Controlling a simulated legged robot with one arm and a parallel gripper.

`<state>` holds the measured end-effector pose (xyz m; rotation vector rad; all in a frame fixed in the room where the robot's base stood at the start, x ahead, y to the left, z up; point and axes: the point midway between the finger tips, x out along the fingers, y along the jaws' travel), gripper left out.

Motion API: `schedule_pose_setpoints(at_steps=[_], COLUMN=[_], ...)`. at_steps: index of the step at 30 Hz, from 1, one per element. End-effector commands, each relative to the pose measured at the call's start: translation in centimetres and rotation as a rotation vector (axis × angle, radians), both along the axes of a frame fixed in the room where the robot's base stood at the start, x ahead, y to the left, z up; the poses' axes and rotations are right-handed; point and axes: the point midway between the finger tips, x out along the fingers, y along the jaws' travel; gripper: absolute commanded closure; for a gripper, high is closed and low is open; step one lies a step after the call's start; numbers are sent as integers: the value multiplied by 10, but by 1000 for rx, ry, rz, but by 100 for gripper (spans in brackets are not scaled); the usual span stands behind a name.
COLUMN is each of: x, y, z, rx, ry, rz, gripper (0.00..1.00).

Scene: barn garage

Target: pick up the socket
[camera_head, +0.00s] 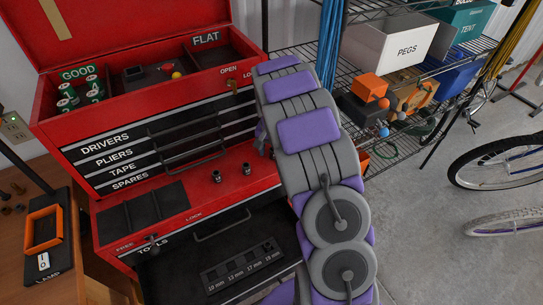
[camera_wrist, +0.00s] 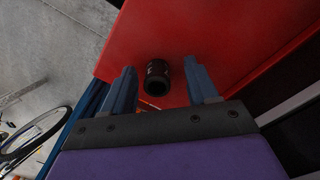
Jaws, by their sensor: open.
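Two small dark sockets stand on the red ledge of the tool chest in the head view, a left socket (camera_head: 217,177) and a right socket (camera_head: 246,168). In the wrist view one black socket (camera_wrist: 157,78) with a hollow end is on the red surface; I cannot tell which of the two it is. My gripper (camera_wrist: 160,66) is open, with its two blue-grey fingers on either side of this socket and visible gaps between. Nothing is held. In the head view my arm hides the fingers.
The red tool chest (camera_head: 257,185) has labelled drawers and an open lid. A dark socket tray (camera_head: 240,268) lies below the ledge. A wire shelf with a white PEGS bin (camera_head: 388,48) stands right. A wooden bench (camera_head: 12,235) is left; a bicycle wheel (camera_head: 497,160) is far right.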

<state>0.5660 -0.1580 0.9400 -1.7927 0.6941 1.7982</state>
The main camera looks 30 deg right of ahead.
Motion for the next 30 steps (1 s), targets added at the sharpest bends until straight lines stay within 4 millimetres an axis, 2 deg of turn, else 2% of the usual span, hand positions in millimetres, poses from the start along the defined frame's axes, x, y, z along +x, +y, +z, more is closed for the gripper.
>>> schedule_pose_setpoints(at_steps=[3, 9, 27, 30], x=[0, 0, 0, 0], y=[-1, 0, 0, 0], z=[-9, -8, -8, -8], rx=[0, 0, 0, 0], ry=[-1, -3, -3, -3], rz=[-1, 0, 0, -1], gripper=[42, 42, 100, 100])
